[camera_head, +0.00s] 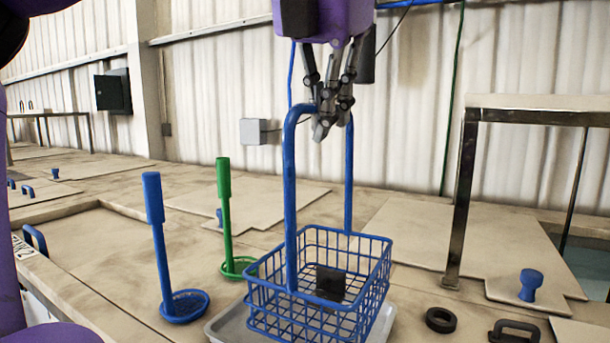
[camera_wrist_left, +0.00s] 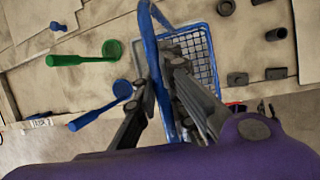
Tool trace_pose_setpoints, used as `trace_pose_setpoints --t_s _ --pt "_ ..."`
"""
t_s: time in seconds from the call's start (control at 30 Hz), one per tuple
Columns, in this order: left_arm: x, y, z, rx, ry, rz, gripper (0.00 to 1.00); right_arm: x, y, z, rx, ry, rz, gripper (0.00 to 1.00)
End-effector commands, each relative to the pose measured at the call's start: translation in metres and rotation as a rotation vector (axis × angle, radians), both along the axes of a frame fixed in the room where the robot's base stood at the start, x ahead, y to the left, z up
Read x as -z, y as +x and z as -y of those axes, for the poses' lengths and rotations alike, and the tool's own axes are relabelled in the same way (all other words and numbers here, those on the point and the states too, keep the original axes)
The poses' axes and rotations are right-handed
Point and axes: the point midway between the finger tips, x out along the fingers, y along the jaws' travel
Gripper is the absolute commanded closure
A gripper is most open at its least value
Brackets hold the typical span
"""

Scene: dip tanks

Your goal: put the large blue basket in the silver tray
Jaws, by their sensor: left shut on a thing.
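The large blue basket (camera_head: 320,290) is a wire-grid basket with a tall looped handle (camera_head: 290,200), and a dark block (camera_head: 330,283) shows inside it. My left gripper (camera_head: 325,118) is shut on the top bar of the handle, and the basket hangs upright below it. The silver tray (camera_head: 228,322) is under the basket, its rim showing to the left and right of it. I cannot tell whether the basket touches the tray floor. In the left wrist view the basket (camera_wrist_left: 205,42) shows beyond the fingers (camera_wrist_left: 165,85). My right gripper is not in view.
A blue dipper (camera_head: 157,240) and a green dipper (camera_head: 225,215) stand left of the basket. A black ring (camera_head: 441,319), a dark handle (camera_head: 514,329) and a blue knob (camera_head: 531,284) are to the right. A metal-legged frame (camera_head: 461,200) stands behind them.

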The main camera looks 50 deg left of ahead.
Motion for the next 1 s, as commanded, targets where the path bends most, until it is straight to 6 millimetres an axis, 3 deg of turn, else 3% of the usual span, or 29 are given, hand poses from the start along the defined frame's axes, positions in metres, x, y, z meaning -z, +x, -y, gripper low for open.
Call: trace_pose_setpoints --t_s 0.1,0.4,0.57,0.8,1.0 --pt "0.014 0.004 -0.019 0.002 -0.004 0.003 1.0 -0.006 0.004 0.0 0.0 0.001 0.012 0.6" --pt "0.051 0.013 -0.048 0.002 -0.002 0.004 1.0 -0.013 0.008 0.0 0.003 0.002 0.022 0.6" --pt "0.06 0.015 -0.055 0.002 -0.003 0.005 1.0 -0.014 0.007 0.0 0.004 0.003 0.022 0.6" --pt "0.089 0.015 -0.056 0.004 -0.001 0.004 1.0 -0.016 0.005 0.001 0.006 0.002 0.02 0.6" --pt "0.092 0.016 -0.056 0.001 0.0 0.005 1.0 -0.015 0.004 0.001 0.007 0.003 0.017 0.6"
